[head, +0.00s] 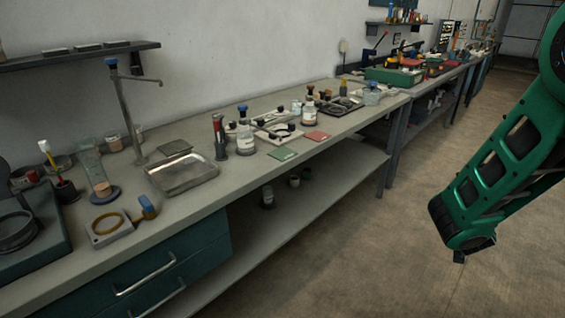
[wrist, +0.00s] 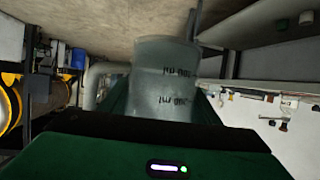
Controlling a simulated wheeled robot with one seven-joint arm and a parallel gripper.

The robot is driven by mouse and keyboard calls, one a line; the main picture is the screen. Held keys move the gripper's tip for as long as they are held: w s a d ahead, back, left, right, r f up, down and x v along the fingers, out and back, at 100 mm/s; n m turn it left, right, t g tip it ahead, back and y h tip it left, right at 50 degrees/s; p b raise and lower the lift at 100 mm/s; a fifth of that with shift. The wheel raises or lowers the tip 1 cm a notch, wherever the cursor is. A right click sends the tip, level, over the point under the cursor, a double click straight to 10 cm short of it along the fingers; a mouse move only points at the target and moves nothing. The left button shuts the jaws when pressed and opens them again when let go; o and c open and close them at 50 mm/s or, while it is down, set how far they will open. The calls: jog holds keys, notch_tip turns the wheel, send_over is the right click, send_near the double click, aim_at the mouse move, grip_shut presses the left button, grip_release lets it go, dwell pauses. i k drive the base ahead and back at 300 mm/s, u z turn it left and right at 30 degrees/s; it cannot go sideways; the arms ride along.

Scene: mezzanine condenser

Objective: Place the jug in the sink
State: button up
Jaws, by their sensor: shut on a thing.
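A translucent grey jug (wrist: 165,78) with ml markings fills the middle of the wrist view. In the head view a shallow metal basin (head: 182,174), which looks like the sink, is set in the bench near a tall blue-topped tap (head: 124,105). The jug and gripper are not visible in the head view, so their distance from the basin cannot be told.
The long grey bench (head: 226,192) carries a blue-capped bottle (head: 245,138), a dark red-topped holder (head: 219,140), a glass cylinder (head: 95,172) and a ring on a pale plate (head: 108,227) around the basin. A wall shelf (head: 75,57) hangs above. The floor (head: 400,240) in front is open.

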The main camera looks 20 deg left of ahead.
aim_at(186, 168)
jog(key=z, duration=0.8)
jog(key=i, duration=1.8)
jog(key=u, duration=2.4)
